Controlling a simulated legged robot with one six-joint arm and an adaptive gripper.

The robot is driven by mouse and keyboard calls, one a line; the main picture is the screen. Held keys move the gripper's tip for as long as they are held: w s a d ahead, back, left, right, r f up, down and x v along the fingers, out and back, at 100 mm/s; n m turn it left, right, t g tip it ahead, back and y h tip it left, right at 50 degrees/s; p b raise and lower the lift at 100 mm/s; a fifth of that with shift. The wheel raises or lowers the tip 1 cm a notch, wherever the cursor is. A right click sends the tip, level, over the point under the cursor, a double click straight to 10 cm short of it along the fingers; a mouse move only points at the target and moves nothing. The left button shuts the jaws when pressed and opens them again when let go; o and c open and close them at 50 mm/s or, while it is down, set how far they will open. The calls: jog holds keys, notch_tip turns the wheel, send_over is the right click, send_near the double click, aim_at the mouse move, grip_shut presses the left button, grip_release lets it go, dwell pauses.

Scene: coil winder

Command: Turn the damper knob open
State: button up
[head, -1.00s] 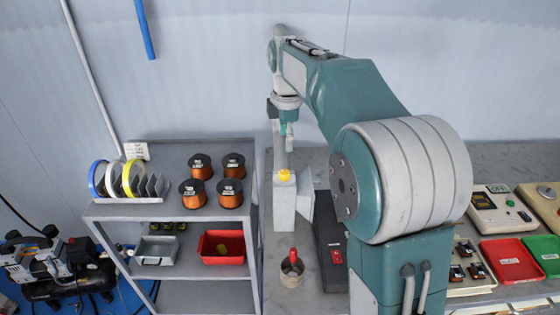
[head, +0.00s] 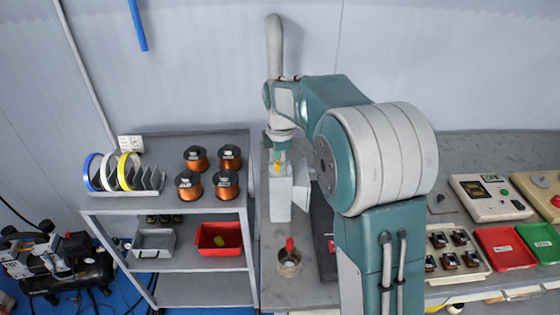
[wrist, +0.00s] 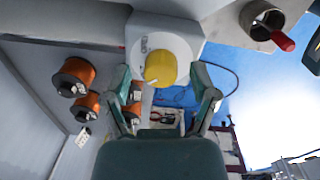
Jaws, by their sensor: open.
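The yellow damper knob (head: 278,168) sits on a pale grey box (head: 280,200) on the bench, partly covered by my gripper (head: 281,153) above it. In the wrist view the round yellow knob (wrist: 160,66) is on a white plate (wrist: 140,48) with a small label too small to read. A short pale mark shows at the knob's lower left edge. My gripper (wrist: 162,78) is open, with one green finger on either side of the knob in that view. No grip shows, and I cannot tell whether either finger touches it.
A grey duct (head: 274,45) rises behind the box. A small pot (head: 289,264) with a red handle stands in front of it. Copper wire spools (head: 226,185) stand on the shelf at left. A meter box (head: 490,198) and a red tray (head: 505,249) lie at right.

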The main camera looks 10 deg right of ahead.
grip_shut()
jog(key=shift+m, duration=0.4)
jog(key=m, duration=0.3)
jog(key=shift+m, duration=0.4)
jog(key=m, duration=0.4)
jog(key=shift+m, duration=0.3)
jog(key=m, duration=0.8)
jog(key=shift+f+m, duration=0.1)
jog(key=shift+m, duration=0.2)
